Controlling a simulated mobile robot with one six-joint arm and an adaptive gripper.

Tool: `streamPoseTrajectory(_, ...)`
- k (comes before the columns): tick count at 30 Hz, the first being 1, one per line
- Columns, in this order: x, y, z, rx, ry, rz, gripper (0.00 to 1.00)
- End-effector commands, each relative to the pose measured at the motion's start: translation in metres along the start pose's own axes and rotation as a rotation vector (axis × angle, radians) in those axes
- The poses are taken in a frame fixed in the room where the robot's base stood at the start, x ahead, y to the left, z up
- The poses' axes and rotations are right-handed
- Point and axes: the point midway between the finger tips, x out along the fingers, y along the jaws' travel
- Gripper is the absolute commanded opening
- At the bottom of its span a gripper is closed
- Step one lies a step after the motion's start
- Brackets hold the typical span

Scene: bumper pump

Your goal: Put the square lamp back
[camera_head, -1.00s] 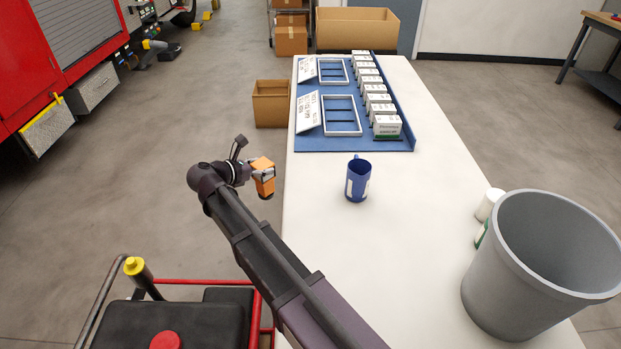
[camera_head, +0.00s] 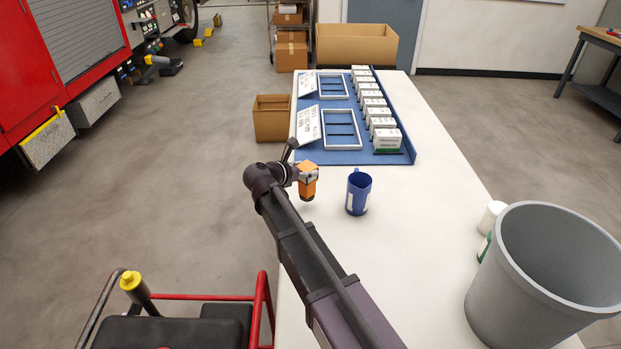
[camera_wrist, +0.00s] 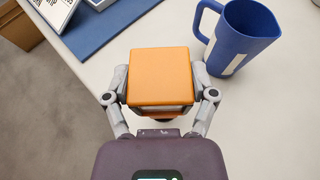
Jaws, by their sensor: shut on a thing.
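An orange, square-topped block-like lamp (camera_head: 308,182) is held by my gripper (camera_head: 297,175) over the left edge of the white table. In the wrist view the lamp (camera_wrist: 160,77) shows its flat orange top, with my gripper's fingers (camera_wrist: 161,92) closed on its left and right sides. Its underside is mostly hidden; a dark part shows below it in the head view. It appears to be above the table top, though the exact gap cannot be told. My gripper is shut on it.
A blue mug (camera_head: 359,192) stands close to the right of the lamp. Beyond is a blue mat (camera_head: 372,157) with white frames, signs and a row of white boxes. A grey bin (camera_head: 540,275) stands at front right, beside a white bottle (camera_head: 490,217). The table's middle front is clear.

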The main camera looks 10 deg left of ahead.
Motion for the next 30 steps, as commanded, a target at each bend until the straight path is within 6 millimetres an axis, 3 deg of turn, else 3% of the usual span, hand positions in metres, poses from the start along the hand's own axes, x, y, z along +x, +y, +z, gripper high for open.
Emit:
streamPoseTrajectory(10,0.001,0.000,0.001,0.000,-0.001,0.000,0.13)
streamPoseTrajectory(15,0.013,-0.005,0.004,0.000,-0.001,-0.001,0.13)
streamPoseTrajectory(24,0.022,-0.004,-0.023,0.000,-0.001,0.001,0.13)
streamPoseTrajectory(30,0.025,-0.004,-0.029,0.000,-0.001,0.001,0.13)
